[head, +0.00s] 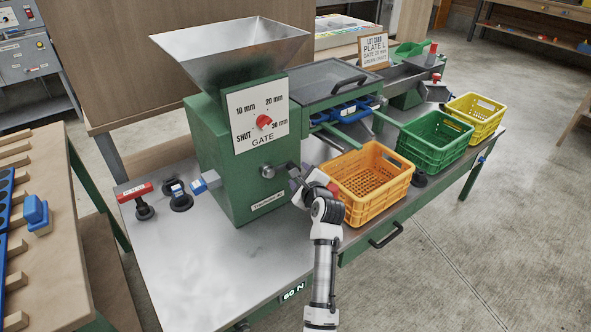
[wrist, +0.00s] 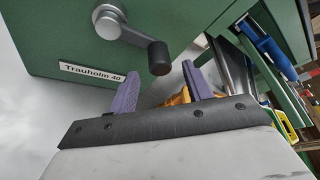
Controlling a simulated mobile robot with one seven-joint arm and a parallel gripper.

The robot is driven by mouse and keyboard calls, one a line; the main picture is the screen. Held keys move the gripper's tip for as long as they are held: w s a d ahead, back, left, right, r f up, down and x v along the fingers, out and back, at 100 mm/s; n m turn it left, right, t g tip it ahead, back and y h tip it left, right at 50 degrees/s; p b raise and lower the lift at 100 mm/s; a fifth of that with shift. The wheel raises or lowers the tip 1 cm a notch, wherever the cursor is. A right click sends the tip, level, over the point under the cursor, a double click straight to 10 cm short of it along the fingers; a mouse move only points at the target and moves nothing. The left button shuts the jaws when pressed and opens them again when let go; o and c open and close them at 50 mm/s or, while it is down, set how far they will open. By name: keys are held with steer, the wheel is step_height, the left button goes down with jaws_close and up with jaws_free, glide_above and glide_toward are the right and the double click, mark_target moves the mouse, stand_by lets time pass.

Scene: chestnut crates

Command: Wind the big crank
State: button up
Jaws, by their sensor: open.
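The big crank (head: 268,171) is on the front of the green machine, below the gate dial. Its silver hub and arm (wrist: 132,36) show in the wrist view, with the arm slanting down right to a black grip (wrist: 158,58). In the head view my gripper partly covers the crank's right end. My gripper (wrist: 160,72) is open, with purple fingers on either side of the black grip's lower end in the picture. It also shows just right of the hub in the head view (head: 297,184). I see no finger touching the grip; its depth between the fingertips is unclear.
The gate dial (head: 264,122) has a red knob. A blue handle (head: 205,182) and a red-handled tool (head: 136,192) are left of the machine. An orange crate (head: 372,209) stands close right of my gripper, with green (head: 434,160) and yellow (head: 490,127) crates beyond.

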steer(key=shift+x, duration=2.35)
jaws_close()
